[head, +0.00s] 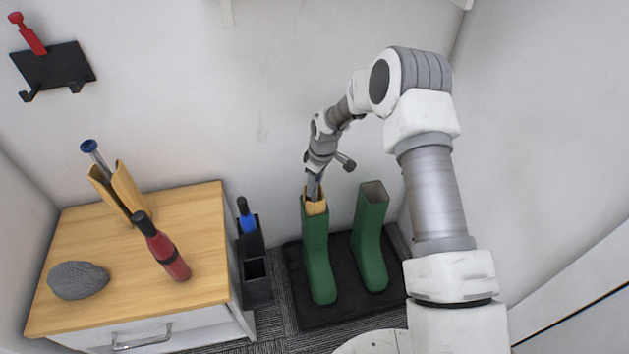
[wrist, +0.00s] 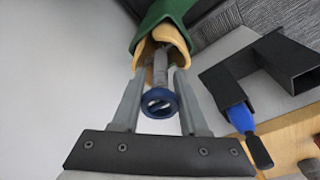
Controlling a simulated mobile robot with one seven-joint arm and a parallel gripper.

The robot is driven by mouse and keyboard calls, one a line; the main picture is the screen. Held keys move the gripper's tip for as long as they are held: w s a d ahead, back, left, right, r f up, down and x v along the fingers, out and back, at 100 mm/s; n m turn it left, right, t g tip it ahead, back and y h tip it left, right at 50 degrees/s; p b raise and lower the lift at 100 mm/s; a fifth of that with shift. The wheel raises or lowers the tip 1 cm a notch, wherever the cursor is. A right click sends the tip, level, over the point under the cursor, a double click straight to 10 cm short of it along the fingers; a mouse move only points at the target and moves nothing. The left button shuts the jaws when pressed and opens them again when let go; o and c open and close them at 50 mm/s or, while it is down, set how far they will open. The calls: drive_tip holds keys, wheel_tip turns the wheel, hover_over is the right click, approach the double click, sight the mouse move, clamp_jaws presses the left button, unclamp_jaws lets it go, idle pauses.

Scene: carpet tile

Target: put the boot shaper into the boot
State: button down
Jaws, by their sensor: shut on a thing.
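Two green boots stand upright, a left boot (head: 318,262) and a right boot (head: 370,238) with an open, empty-looking top. A tan wooden boot shaper (head: 316,207) sits partly in the left boot's shaft, its upper end showing above the rim. In the wrist view the shaper's two wooden halves (wrist: 172,36) enter the green boot (wrist: 158,13), with a metal stem and blue ring knob (wrist: 159,102) towards me. My gripper (head: 314,187) is above the left boot, shut on the shaper. In the wrist view its fingers (wrist: 161,78) lie either side of the stem. The shaper's lower part is hidden.
The boots stand on a black mat (head: 338,312). A wooden-topped cabinet (head: 190,212) at left carries another shaper (head: 124,193), a red bottle-like object (head: 163,250) and a grey stone-like object (head: 78,280). A black holder (head: 256,268) with a blue-handled item stands between cabinet and mat. The wall is close behind.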

drive_tip(key=shift+f, duration=3.15)
drive_tip(key=shift+c, duration=1.8)
unclamp_jaws()
wheel_tip(320, 180, up, 17)
drive_tip(key=s+d+p, duration=0.1)
drive_tip(key=d+p, duration=0.1)
drive_tip(key=p, duration=0.4)
drive_tip(key=shift+s, duration=0.15)
drive_tip(key=shift+d+r, duration=0.1)
